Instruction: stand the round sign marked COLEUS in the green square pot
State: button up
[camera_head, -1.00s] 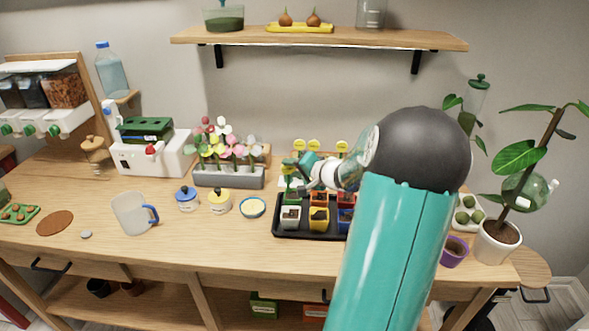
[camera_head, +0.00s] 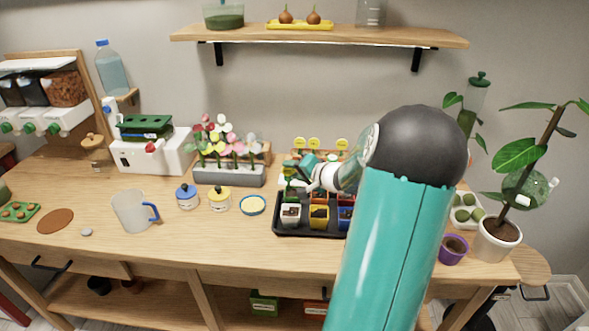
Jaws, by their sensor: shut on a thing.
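My gripper (camera_head: 293,170) is over the back left of a black tray (camera_head: 283,232), its fingers pointing down. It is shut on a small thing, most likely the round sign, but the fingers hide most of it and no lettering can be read. The green square pot (camera_head: 290,191) seems to be the back-left pot of the tray, right under my gripper. I cannot tell whether the held thing touches the pot. Several yellow round signs (camera_head: 314,143) stand in a row behind the tray, their words too small to read.
In the tray, a white pot (camera_head: 290,213), a yellow pot (camera_head: 319,217) and a blue pot (camera_head: 345,217) stand in front. My arm hides the tray's right side. A grey flower planter (camera_head: 229,176) is close on the left. The table front is clear.

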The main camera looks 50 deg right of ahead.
jog(key=shift+f, duration=1.2)
jog(key=o, duration=1.4)
jog(key=shift+r, duration=3.55)
